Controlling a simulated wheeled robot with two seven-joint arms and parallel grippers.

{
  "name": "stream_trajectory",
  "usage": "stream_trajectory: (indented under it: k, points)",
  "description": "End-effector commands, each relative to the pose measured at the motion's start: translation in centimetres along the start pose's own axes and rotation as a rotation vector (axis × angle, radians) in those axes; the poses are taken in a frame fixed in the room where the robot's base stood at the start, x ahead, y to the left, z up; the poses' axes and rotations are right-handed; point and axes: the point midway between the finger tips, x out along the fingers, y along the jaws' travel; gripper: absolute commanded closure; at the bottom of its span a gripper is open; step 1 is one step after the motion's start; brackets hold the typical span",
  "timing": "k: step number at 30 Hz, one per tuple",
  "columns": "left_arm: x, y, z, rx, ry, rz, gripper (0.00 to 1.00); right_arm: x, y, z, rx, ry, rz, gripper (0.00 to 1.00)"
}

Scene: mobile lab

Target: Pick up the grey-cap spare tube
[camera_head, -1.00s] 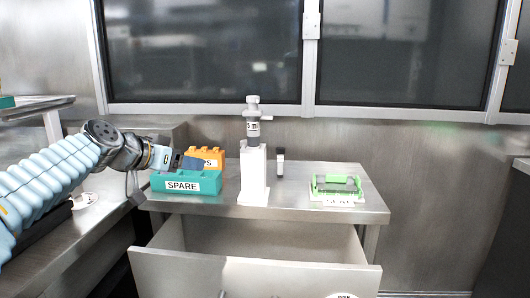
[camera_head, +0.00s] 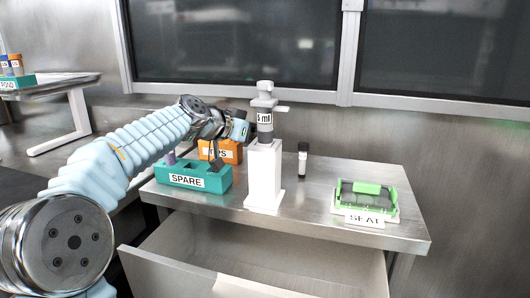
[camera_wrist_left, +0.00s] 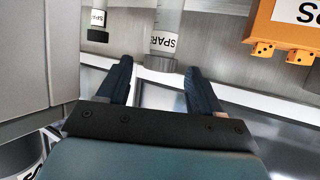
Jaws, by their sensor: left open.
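The teal rack labelled SPARE (camera_head: 200,183) stands at the left of the steel bench. A greyish-purple tube top (camera_head: 171,158) rises from its left end. My left gripper (camera_head: 214,160) is at the right part of the rack, beside the orange box, its fingers partly hidden. In the left wrist view the left gripper (camera_wrist_left: 158,72) is open. A clear tube with a SPARE label and grey cap (camera_wrist_left: 162,64) appears between and beyond the fingertips. A second labelled tube with a black cap (camera_wrist_left: 97,36) is to the left. I cannot tell whether the fingers touch either tube.
An orange box (camera_head: 229,152) stands behind the rack. A white stand (camera_head: 263,175) holding a pipette (camera_head: 265,103) is to the right. A black-capped tube (camera_head: 303,158) and a green SEAT holder (camera_head: 381,199) are further right. An open drawer (camera_head: 260,265) juts out below.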

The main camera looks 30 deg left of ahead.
Motion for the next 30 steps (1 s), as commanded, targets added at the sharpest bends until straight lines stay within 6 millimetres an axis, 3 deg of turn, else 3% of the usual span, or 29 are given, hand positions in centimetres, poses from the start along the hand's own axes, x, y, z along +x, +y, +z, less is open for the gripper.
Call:
stream_trajectory:
  k: [12,20,30]
  points:
    - [5.2,-0.2,-0.3,0.000,0.000,0.000,0.35,-1.4,-0.7,0.1,-0.003,-0.003,-0.003,1.00]
    - [5.5,-0.2,-0.2,0.000,0.001,0.000,0.36,-1.3,-0.7,0.1,-0.003,-0.003,-0.003,1.00]
    - [5.4,-0.2,-0.2,0.000,0.001,-0.001,0.88,-1.4,-0.7,0.1,-0.003,-0.003,-0.003,1.00]
